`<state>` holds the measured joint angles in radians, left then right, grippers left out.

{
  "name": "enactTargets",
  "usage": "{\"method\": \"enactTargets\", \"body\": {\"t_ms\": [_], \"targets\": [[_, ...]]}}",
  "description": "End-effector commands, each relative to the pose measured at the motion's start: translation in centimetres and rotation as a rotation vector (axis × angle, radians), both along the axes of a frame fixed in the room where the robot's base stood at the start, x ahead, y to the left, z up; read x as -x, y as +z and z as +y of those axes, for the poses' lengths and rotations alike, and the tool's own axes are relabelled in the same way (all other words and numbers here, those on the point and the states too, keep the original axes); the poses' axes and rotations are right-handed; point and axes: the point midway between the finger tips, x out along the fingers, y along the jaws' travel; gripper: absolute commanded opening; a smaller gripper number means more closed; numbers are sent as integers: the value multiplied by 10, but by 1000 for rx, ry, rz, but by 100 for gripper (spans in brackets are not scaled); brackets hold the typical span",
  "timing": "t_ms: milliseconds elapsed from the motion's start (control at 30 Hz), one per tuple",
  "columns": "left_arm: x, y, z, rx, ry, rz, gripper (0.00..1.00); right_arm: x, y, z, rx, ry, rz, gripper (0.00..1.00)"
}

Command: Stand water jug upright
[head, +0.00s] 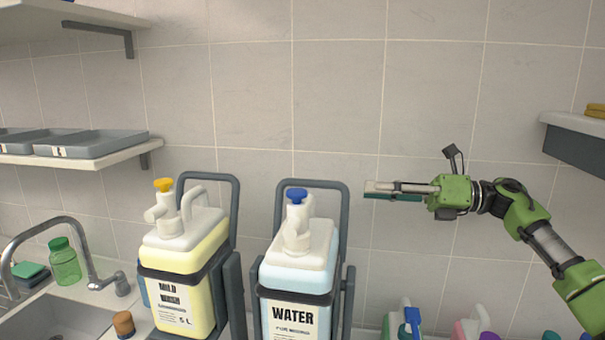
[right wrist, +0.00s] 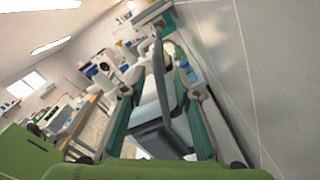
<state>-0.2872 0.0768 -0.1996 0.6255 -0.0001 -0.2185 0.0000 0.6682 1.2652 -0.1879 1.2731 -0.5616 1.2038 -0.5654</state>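The water jug (head: 300,262) is pale blue with a white top, a blue cap (head: 297,195) and a WATER label. It sits cap up in a grey tipping cradle (head: 346,300), whose looped bar rises behind it. I cannot tell its exact tilt; its base is below the picture. My right gripper (head: 372,190) is right of the jug at about cap height, pointing left, apart from the loop. In the right wrist view the fingers (right wrist: 160,125) are spread, with a grey bar (right wrist: 160,80) showing between or beyond them. My left gripper is not in view.
A yellow mild wash jug (head: 185,275) stands in a like cradle to the left. A sink tap (head: 60,228) and green bottle (head: 64,262) are further left. Several bottles (head: 400,318) stand low at right. Shelves (head: 75,155) are on the wall left and right (head: 570,122).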

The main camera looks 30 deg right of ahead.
Motion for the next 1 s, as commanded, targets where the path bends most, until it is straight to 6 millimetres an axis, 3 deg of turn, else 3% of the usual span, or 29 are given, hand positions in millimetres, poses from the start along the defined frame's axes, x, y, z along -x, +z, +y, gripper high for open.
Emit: {"method": "enactTargets", "body": {"t_ms": [233, 467, 700, 1000], "targets": [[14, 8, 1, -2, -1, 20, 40, -8, 3, 11, -2, 2, 0, 29], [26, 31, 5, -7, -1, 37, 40, -35, 6, 48, -3, 4, -1, 29], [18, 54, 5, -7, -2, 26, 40, -64, 5, 87, -2, 4, -2, 29], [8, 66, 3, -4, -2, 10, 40, -82, 1, 109, 0, 1, -1, 29]]}}
